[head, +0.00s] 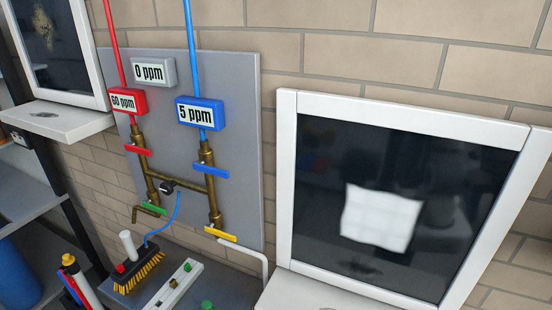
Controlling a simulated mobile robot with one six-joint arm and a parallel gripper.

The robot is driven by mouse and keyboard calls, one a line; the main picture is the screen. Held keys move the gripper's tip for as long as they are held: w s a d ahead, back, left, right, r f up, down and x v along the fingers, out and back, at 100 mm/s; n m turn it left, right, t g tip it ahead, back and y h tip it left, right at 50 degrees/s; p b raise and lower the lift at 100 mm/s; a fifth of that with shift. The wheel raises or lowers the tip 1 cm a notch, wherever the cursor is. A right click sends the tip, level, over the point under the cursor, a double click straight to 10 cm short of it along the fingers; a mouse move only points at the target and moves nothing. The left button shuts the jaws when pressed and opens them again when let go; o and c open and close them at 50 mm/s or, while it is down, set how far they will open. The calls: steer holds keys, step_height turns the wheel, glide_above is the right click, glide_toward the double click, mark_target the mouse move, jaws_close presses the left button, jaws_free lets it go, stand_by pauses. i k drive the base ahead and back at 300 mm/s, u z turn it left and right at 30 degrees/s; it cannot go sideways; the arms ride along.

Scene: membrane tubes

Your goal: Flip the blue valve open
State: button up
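The blue valve (211,171) is a flat blue bar handle on the right brass pipe (214,200) of the grey wall panel (240,110). Its handle lies crosswise to the upright pipe. Above it, a blue display box (200,113) reads 5 ppm, with a blue line (190,40) running up from it. My gripper is not in view, and nothing covers the blue handle.
Red (138,150), green (153,209) and yellow (220,234) handles sit on the same pipework. A red display (127,102) reads 60 ppm. A brush (138,272) stands on the shelf below. A white-framed dark window (410,106) is at right.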

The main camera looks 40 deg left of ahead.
mark_target(198, 167)
steer(key=u, duration=2.1)
steer(key=k, duration=1.35)
steer(key=u, duration=0.6)
steer(key=i, duration=1.75)
